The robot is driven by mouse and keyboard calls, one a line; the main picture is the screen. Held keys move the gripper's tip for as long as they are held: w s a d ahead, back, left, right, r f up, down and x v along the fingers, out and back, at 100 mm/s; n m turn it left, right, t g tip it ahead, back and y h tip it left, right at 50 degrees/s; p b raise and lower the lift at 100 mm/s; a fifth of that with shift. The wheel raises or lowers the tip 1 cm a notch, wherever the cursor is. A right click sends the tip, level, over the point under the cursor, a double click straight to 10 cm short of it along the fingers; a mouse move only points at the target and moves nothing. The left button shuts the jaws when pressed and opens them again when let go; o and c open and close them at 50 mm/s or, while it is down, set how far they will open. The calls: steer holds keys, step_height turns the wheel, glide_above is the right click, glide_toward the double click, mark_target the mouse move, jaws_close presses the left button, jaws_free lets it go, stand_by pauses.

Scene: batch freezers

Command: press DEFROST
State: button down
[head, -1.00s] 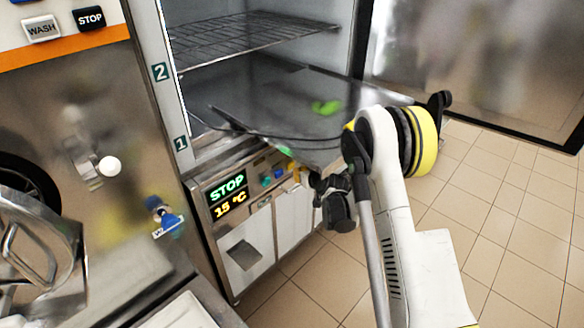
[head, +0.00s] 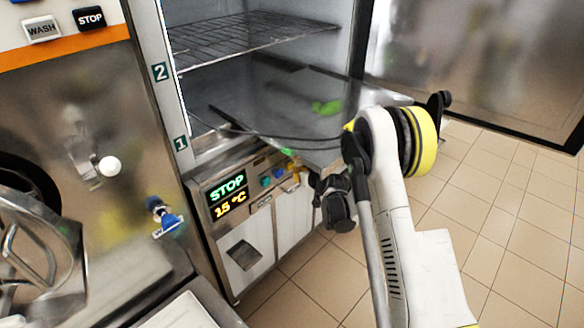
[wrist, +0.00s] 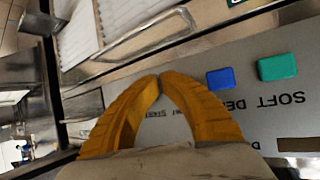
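The control panel (head: 235,195) sits below the open cabinet and shows STOP and 15 °C. In the wrist view the panel (wrist: 190,125) is upside down. A blue button (wrist: 221,79) is beside lettering starting "DE", the rest hidden by my finger. A teal button (wrist: 277,66) is beside the word SOFT. In the head view, the blue button (head: 277,172) is right of the teal button (head: 266,181). My gripper (wrist: 160,84) is shut, its orange fingertips meeting with nothing between them. The tips are left of the blue button in the wrist view, apart from it in the picture. Contact with the panel cannot be told.
A wire shelf (head: 250,38) is inside the open cabinet. A large steel door (head: 480,60) stands open at the right. A machine with a blue-handled tap (head: 168,218) is at the left. Tiled floor (head: 510,230) is clear at the right.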

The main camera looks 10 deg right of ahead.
steer(key=shift+w+a, duration=0.25)
steer(key=shift+w, duration=0.05)
steer(key=shift+w+a, duration=0.3)
steer(key=shift+w, duration=0.1)
stand_by(0.8)
steer(key=shift+d, duration=0.1)
steer(key=shift+s+d, duration=0.45)
steer(key=shift+s, duration=0.3)
steer(key=s+d, duration=0.1)
steer(key=s, duration=0.1)
steer(key=s+d, duration=0.2)
stand_by(0.5)
stand_by(0.6)
